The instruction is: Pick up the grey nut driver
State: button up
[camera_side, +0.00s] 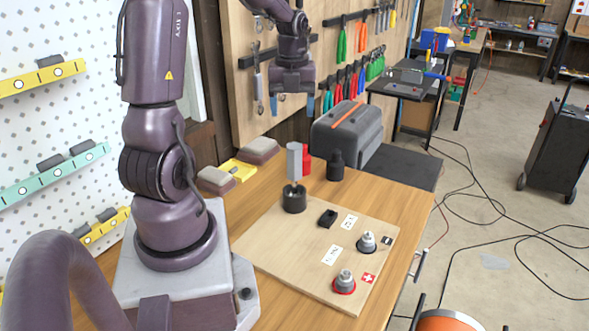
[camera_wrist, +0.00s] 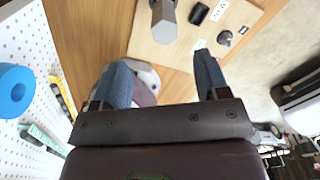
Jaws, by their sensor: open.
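The grey nut driver (camera_side: 294,160) stands upright, its thick faceted grey handle on top, in a round black holder (camera_side: 294,203) on the wooden board. In the wrist view the nut driver (camera_wrist: 163,22) shows at the top, end-on and ahead of the fingertips. My gripper (camera_side: 291,107) is open and empty, pointing down, and appears well above the handle in the side view. In the wrist view my gripper (camera_wrist: 161,60) has its two blue fingers wide apart with nothing between them. The driver's lower end is hidden in the holder.
The board (camera_side: 260,243) also carries a small black block (camera_side: 327,218), a grey terminal with a black base (camera_side: 367,242) and one with a red base (camera_side: 344,281). A red object (camera_side: 307,162) and a black bottle (camera_side: 335,166) stand close behind the driver. A grey toolbox (camera_side: 347,134) sits farther back.

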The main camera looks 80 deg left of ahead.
aim_at(294, 159)
notch_tip(294, 159, down, 7)
jog(key=shift+f, duration=0.2)
jog(key=shift+w+d+f, duration=0.1)
jog(key=shift+d+f, duration=0.1)
jog(key=shift+f, duration=0.7)
jog(key=shift+s+d+f, duration=0.1)
jog(key=shift+d+f, duration=0.05)
jog(key=shift+f, duration=0.75)
jog(key=shift+w+d+f, duration=0.1)
jog(key=shift+d+f, duration=0.1)
jog(key=shift+f, duration=0.7)
grip_shut()
jog(key=shift+r, duration=0.1)
